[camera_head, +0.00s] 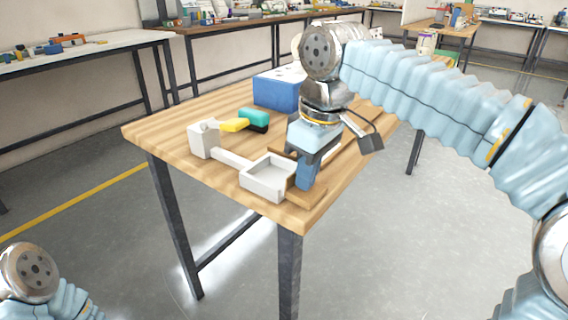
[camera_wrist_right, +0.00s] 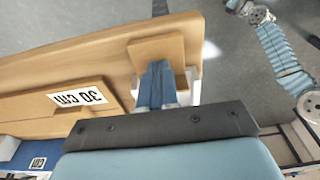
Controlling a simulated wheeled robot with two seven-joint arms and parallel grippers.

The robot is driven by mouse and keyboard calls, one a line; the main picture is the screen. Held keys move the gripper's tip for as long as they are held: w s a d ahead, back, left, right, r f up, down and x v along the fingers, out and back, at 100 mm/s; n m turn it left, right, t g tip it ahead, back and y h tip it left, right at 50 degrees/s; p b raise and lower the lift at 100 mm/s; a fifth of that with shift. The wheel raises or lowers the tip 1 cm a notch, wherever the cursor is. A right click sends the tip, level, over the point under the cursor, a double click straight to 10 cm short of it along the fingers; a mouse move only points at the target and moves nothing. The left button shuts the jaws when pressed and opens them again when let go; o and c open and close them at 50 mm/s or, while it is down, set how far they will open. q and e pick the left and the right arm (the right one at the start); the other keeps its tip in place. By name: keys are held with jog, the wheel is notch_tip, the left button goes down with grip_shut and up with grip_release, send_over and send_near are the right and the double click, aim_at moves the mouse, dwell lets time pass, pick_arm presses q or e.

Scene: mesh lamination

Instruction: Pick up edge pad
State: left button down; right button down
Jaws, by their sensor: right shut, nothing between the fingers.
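A small flat wooden piece (camera_head: 308,198), which looks like the edge pad, lies at the near corner of the wooden table. In the right wrist view the wooden piece (camera_wrist_right: 157,47) lies right at my fingertips. My right gripper (camera_head: 304,184) points down at it, with blue fingers shut and nothing between them. The fingers (camera_wrist_right: 156,76) overlap the piece in the right wrist view; I cannot tell whether they touch it. They hide part of it. My left gripper is out of view; only part of the left arm shows at lower left.
A white open tray (camera_head: 268,180) stands just left of the right gripper. A white block (camera_head: 204,139), a yellow item (camera_head: 235,125), a teal item (camera_head: 254,116) and a blue box (camera_head: 277,92) are on the table.

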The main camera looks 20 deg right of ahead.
jog(key=shift+s+d, duration=0.6)
jog(key=shift+s, duration=0.05)
jog(key=shift+r, duration=0.15)
